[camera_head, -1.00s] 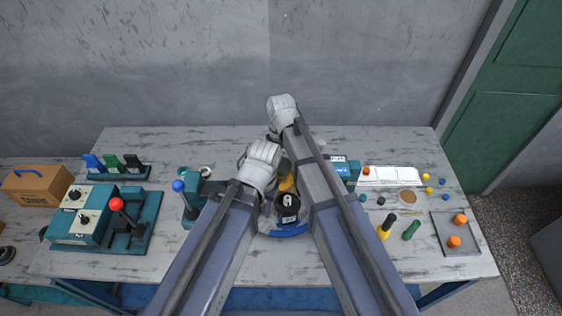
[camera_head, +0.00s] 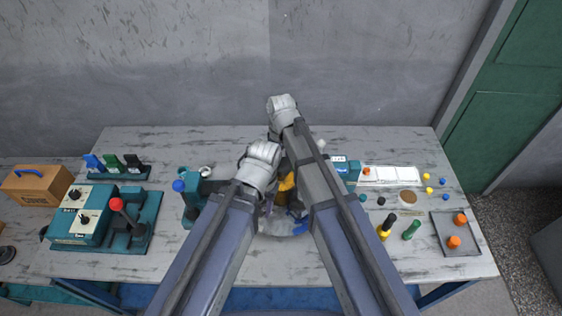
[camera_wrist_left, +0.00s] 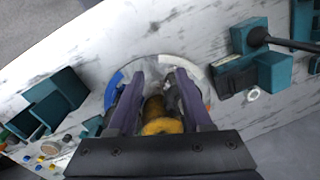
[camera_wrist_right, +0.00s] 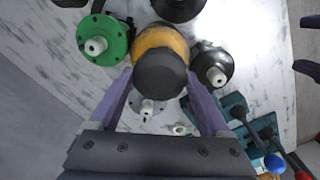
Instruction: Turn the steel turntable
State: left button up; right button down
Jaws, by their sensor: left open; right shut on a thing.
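The steel turntable (camera_head: 272,230) lies flat in the middle of the bench, largely hidden under my arms, with a blue arc (camera_head: 301,226) on its rim. The left wrist view shows its blue arc (camera_wrist_left: 112,88) and white arc (camera_wrist_left: 188,66). A yellow-and-black cylindrical part (camera_wrist_right: 161,58) stands on it, with a green flanged part (camera_wrist_right: 103,40) and a black flanged part (camera_wrist_right: 212,66) beside it. My right gripper (camera_wrist_right: 161,80) is shut on the yellow-and-black part. My left gripper (camera_wrist_left: 152,82) is open, with its fingers either side of a yellow-ended cylinder (camera_wrist_left: 160,124).
A teal control box with a red-knobbed lever (camera_head: 117,206) stands at left, near a blue-knobbed lever (camera_head: 179,186). At right are a white tray (camera_head: 400,174), yellow and green handles and a grey plate (camera_head: 445,225) with orange knobs. The bench front is fairly clear.

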jog(key=shift+n, duration=5)
grip_release()
jog(key=shift+r, duration=0.1)
notch_tip(320, 180, up, 8)
jog(key=p, duration=0.8)
jog(key=shift+f, duration=0.2)
